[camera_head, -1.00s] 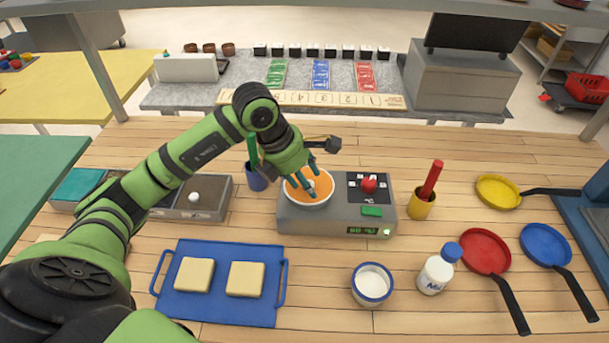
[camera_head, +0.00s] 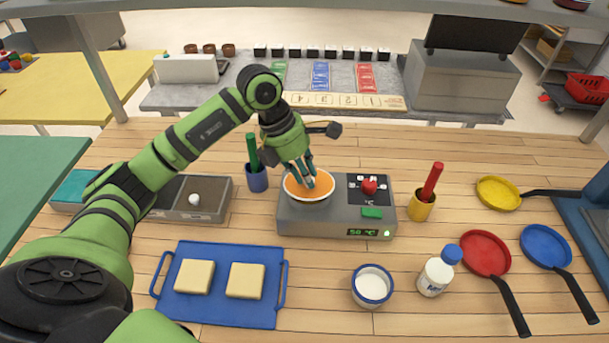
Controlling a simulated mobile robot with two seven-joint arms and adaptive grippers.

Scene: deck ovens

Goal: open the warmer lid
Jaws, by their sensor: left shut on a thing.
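The warmer (camera_head: 290,221) is a grey box in the middle of the wooden table, with a lit green display on its front. A round orange lid with a pale rim (camera_head: 293,190) sits at the left of its top. My left gripper (camera_head: 309,183) points down at the lid's middle, its fingers together and shut on it. The fingers hide the grip point, and I cannot tell whether the lid is lifted. My right gripper is not in view.
A blue cup (camera_head: 257,181) with a green stick stands close left of the warmer, and a yellow cup (camera_head: 421,208) with a red stick at its right. A blue tray (camera_head: 218,303), a white bowl (camera_head: 372,300) and a bottle (camera_head: 434,276) stand in front.

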